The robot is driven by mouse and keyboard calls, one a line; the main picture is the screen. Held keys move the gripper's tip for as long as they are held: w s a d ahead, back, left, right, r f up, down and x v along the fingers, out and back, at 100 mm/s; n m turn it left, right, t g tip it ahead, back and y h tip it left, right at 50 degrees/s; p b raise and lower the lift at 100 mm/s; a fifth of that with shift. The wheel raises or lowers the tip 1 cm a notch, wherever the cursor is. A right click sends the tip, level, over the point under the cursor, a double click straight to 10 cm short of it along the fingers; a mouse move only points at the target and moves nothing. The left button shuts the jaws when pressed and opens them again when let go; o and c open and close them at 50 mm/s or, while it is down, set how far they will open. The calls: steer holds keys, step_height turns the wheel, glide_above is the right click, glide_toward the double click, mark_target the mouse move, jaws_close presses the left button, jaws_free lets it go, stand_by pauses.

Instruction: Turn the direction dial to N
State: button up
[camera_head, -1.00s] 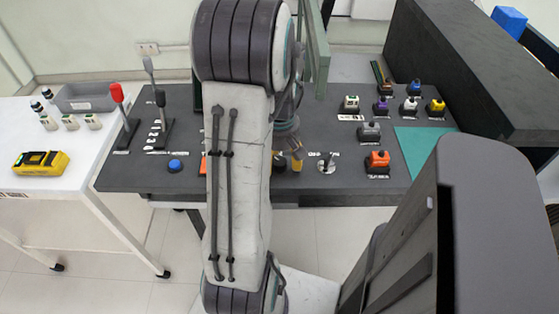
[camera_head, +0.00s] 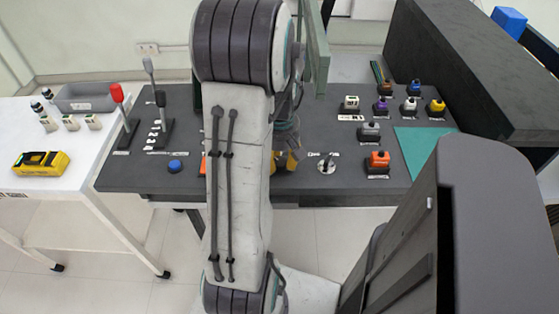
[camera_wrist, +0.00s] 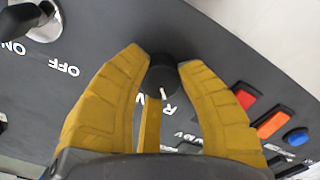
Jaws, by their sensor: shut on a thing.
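The direction dial (camera_wrist: 162,72) is a round black knob on the dark console in the wrist view. A short white mark shows on its near side, close to a printed R. More white letters lie below, partly hidden by my fingers, so I cannot tell the exact setting. My gripper (camera_wrist: 164,60) has its yellow fingers closed on both sides of the knob. In the head view, my gripper (camera_head: 286,162) shows as yellow fingers low over the console, right of my arm, which hides most of the dial.
An ON/OFF lever (camera_wrist: 42,22) stands near the dial, also right of my gripper in the head view (camera_head: 326,164). Red (camera_wrist: 237,99), orange (camera_wrist: 270,124) and blue (camera_wrist: 296,137) controls lie on the dial's other side. Tall levers (camera_head: 125,115) stand at the console's left.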

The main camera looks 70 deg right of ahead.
steer(key=shift+f, duration=0.1)
steer(key=m, duration=0.4)
steer(key=shift+a, duration=0.1)
steer(key=shift+m+b, duration=0.35)
steer(key=shift+m, duration=1.85)
steer(key=o, duration=1.2)
step_height(320, 180, up, 12)
steer(key=shift+r, duration=0.1)
